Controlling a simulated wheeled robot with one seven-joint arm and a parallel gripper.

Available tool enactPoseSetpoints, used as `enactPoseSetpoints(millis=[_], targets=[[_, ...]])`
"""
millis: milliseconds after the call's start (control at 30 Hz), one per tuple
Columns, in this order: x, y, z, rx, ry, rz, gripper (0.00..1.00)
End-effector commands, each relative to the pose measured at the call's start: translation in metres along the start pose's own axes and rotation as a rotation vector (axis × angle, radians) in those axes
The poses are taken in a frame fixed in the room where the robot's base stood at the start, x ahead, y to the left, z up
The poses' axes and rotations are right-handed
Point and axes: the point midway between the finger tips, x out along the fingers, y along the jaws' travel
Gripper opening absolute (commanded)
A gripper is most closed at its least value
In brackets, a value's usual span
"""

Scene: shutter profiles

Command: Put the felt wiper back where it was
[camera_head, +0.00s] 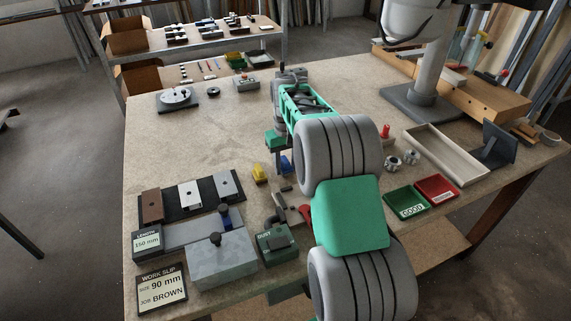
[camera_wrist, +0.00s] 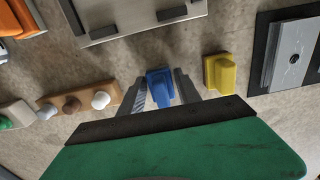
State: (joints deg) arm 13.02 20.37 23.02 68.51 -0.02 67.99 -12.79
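A small blue block with a raised grip (camera_wrist: 160,88) lies between the fingertips of my gripper (camera_wrist: 161,90) in the wrist view. It also shows low by the fingers in the head view (camera_head: 286,163). One finger stands close on each side of it; whether they touch it I cannot tell. A similar yellow block (camera_wrist: 218,73) stands apart to the right in the wrist view, and left of my gripper in the head view (camera_head: 259,172). Neither block is labelled, so I cannot tell which is the felt wiper.
A black mat with profile pieces (camera_head: 172,210) lies at the left. A DUST box (camera_head: 275,244) stands in front. A brown knobbed bar (camera_wrist: 78,103) and a grey plate with dark bars (camera_wrist: 140,18) are near my gripper. My arm hides part of the table.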

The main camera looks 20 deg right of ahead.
Motion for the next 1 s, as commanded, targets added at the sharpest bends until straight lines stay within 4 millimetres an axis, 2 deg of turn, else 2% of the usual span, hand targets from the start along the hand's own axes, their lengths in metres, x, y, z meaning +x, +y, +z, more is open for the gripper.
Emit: enactPoseSetpoints(millis=[167,467,567,900,1000], targets=[[-0.001,0.000,0.000,0.000,0.000,0.000,0.54],[-0.006,0.000,0.000,0.000,0.002,0.000,0.54],[-0.021,0.000,-0.001,0.000,0.004,0.001,0.54],[-0.104,0.000,-0.001,0.000,0.003,0.001,0.54],[-0.117,0.000,-0.001,0.000,0.001,0.000,0.54]])
